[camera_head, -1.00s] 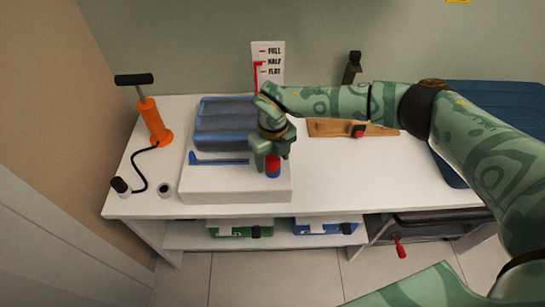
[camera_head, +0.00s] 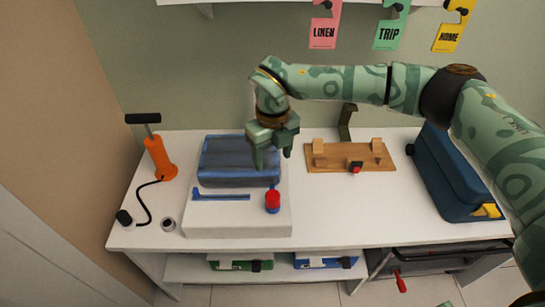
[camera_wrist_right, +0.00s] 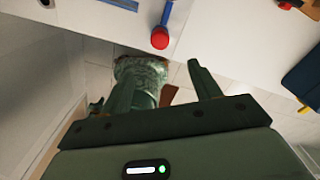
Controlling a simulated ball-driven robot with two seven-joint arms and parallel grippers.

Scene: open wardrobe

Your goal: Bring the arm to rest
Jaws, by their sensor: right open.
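My right gripper (camera_head: 271,150) hangs open and empty above the white box-like unit (camera_head: 240,218) on the table, over the right part of its blue folded block (camera_head: 240,172). The red knob (camera_head: 272,201) on the unit's blue lever lies below the fingers, apart from them. In the right wrist view the open fingers (camera_wrist_right: 165,85) have nothing between them, and the red knob (camera_wrist_right: 160,38) lies beyond them. My right arm reaches in from the right side. My left gripper is not in view.
An orange pump (camera_head: 160,158) with a black hose stands at the left. A wooden board (camera_head: 350,156) with a red-black clip lies right of the unit. A blue case (camera_head: 450,175) stands at the right. Door tags (camera_head: 388,28) hang above. Bare table shows between board and front edge.

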